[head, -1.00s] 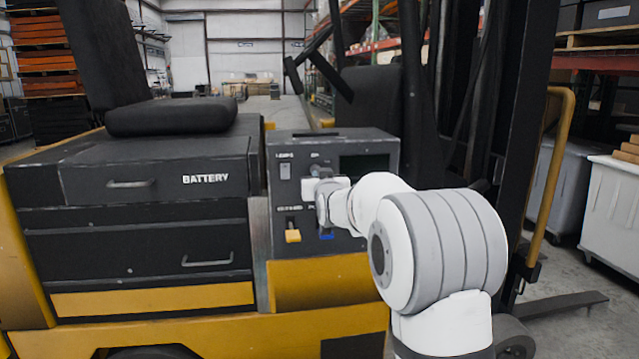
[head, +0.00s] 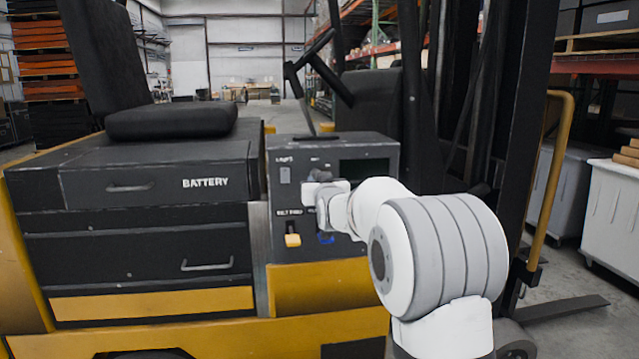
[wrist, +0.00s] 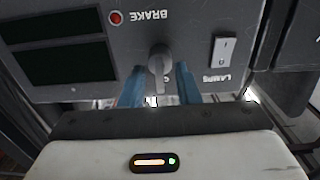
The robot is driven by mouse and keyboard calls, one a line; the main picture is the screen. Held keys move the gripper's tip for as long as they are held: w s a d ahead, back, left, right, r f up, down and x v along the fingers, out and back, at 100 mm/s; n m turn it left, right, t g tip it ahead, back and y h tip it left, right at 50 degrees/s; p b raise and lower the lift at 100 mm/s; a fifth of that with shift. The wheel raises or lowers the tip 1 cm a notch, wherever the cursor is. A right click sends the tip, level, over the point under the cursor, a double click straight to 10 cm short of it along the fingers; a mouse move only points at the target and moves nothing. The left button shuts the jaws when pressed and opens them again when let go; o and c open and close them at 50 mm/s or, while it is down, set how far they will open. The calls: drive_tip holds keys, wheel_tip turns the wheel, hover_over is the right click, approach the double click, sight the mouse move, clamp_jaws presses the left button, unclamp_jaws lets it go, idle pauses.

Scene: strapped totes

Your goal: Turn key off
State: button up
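The key switch (wrist: 160,60) is a grey round knob with a narrow grip, on the dark control panel (head: 283,235) of the forklift. In the wrist view, which sees the panel upside down, the grip points down toward my gripper (wrist: 160,80). The two blue fingers are apart, one on each side of the key's grip, and gaps seem to show between them and it. In the head view my gripper (head: 312,188) is at the panel's middle and hides the key.
The panel also carries a lamps rocker switch (wrist: 224,50), a red brake light (wrist: 116,17), dark displays (wrist: 65,62), a yellow lever (head: 292,240) and a blue one (head: 326,238). The battery drawer unit (head: 130,185) stands left of it, a steering wheel (head: 312,65) behind.

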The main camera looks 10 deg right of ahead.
drive_tip(key=s, duration=0.7)
drive_tip(key=shift+s, duration=0.4)
drive_tip(key=s+f+g+p, duration=0.3)
drive_tip(key=s+g+p, duration=1.2)
drive_tip(key=s, duration=2.5)
drive_tip(key=shift+s+f+p, duration=0.2)
drive_tip(key=shift+s+p, duration=0.05)
drive_tip(key=shift+p, duration=0.8)
